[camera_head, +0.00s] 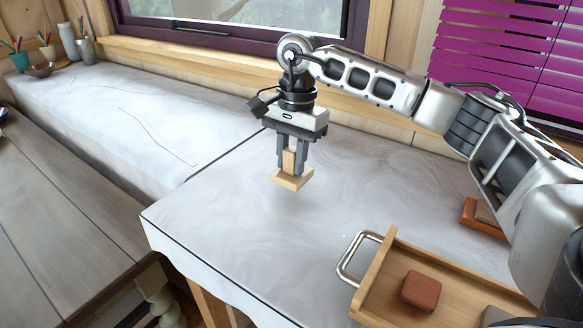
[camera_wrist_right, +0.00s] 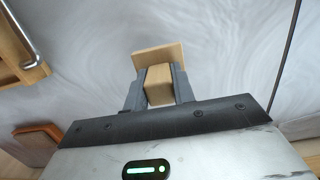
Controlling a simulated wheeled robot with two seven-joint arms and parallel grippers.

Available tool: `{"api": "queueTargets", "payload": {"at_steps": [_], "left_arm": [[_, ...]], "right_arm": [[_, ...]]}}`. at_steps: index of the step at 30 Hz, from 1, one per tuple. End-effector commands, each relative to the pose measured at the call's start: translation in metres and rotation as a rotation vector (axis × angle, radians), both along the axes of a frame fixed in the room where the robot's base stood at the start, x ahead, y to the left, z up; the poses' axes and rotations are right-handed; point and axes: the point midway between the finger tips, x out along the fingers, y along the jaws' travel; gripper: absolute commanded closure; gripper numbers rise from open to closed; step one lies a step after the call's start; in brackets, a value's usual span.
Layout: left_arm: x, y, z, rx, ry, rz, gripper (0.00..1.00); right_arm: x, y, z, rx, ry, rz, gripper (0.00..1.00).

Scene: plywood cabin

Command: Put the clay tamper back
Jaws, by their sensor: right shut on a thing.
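The clay tamper (camera_head: 292,180) is pale wood with a flat square foot and an upright block handle. My right gripper (camera_head: 291,164) points down and is shut on the handle, with the foot below its fingers. The tamper is over the left part of the marbled white table; I cannot tell whether its foot touches the surface. In the right wrist view the tamper (camera_wrist_right: 158,62) shows between the two grey fingers (camera_wrist_right: 158,92), its handle partly covered by them. My left gripper is not in view.
A wooden tray (camera_head: 383,285) with a metal handle (camera_head: 356,258) stands at front right, holding a reddish-brown block (camera_head: 421,291). An orange-brown block (camera_head: 482,218) lies behind it, near my right arm. Cups and brushes (camera_head: 45,47) stand far left. The middle tabletop (camera_head: 370,190) is clear.

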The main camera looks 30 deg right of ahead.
Motion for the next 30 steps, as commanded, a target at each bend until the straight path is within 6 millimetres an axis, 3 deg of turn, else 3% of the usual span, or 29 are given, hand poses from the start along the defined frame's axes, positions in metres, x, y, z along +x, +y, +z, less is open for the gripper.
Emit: {"api": "queueTargets", "payload": {"at_steps": [6, 18, 19, 21, 30], "left_arm": [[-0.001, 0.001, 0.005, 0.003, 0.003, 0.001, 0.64], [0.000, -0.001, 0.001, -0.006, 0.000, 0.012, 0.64], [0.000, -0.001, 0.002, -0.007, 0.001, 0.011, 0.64], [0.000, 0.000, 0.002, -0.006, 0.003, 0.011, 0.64], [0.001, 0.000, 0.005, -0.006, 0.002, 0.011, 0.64]], "right_arm": [[0.000, -0.001, -0.028, -0.001, 0.003, -0.002, 0.97], [0.000, -0.001, -0.036, 0.000, 0.001, -0.002, 0.97], [0.000, -0.001, -0.036, 0.000, 0.001, -0.002, 0.72], [0.000, -0.001, -0.035, 0.000, 0.001, -0.002, 0.53], [0.000, 0.000, -0.033, 0.000, 0.001, -0.002, 0.53]]}}
